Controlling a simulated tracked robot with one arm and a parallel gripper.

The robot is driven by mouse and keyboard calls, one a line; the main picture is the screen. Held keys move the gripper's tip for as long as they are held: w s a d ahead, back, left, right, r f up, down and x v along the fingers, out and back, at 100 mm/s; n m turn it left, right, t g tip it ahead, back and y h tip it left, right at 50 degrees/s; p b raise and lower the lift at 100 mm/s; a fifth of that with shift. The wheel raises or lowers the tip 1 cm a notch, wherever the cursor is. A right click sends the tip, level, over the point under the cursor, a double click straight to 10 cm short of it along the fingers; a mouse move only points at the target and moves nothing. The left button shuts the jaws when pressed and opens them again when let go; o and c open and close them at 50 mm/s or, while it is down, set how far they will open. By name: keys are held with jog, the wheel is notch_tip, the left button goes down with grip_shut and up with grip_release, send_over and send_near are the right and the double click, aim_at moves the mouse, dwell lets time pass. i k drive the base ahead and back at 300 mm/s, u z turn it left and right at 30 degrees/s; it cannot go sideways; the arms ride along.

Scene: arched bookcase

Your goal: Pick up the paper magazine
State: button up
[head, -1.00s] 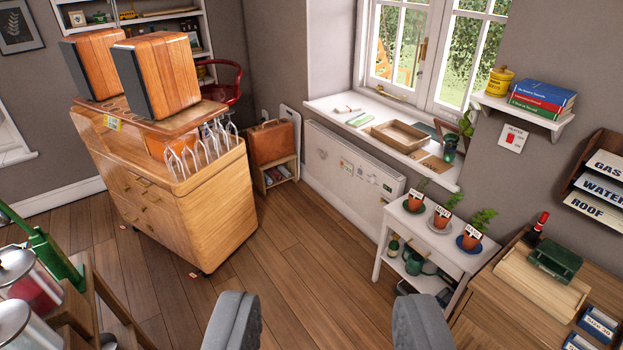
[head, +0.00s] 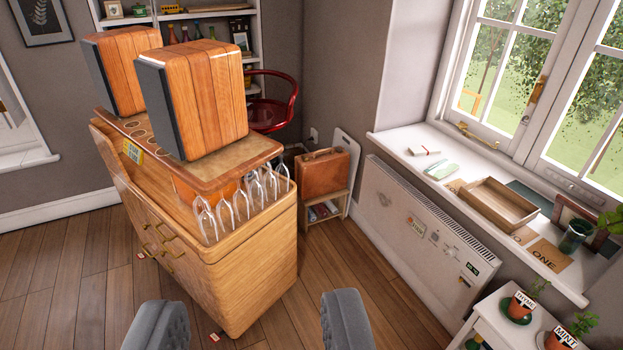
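No paper magazine can be made out for certain. Several small flat items, possibly magazines or books, sit in the lower part of a small wooden stand (head: 341,204) under a brown suitcase (head: 319,176); they are too small to identify. My gripper (head: 252,302) shows at the bottom of the view as two grey padded fingers, wide apart. It is open and empty, over the floor and the front of the wooden cabinet, well short of the stand.
A large wooden cabinet (head: 250,262) carries two wooden speakers (head: 208,100) and hanging glasses (head: 232,208). A white heater (head: 418,245) runs below the windowsill, which holds a wooden tray (head: 497,203). A white plant table (head: 492,312) stands lower right. Bare floor (head: 345,255) lies between cabinet and heater.

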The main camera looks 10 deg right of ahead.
aim_at(437, 173)
jog(key=z, duration=0.05)
jog(key=i, duration=1.4)
jog(key=z, duration=0.75)
jog(key=i, duration=1.4)
jog(key=z, duration=1)
jog(key=i, duration=0.6)
jog(key=z, duration=0.35)
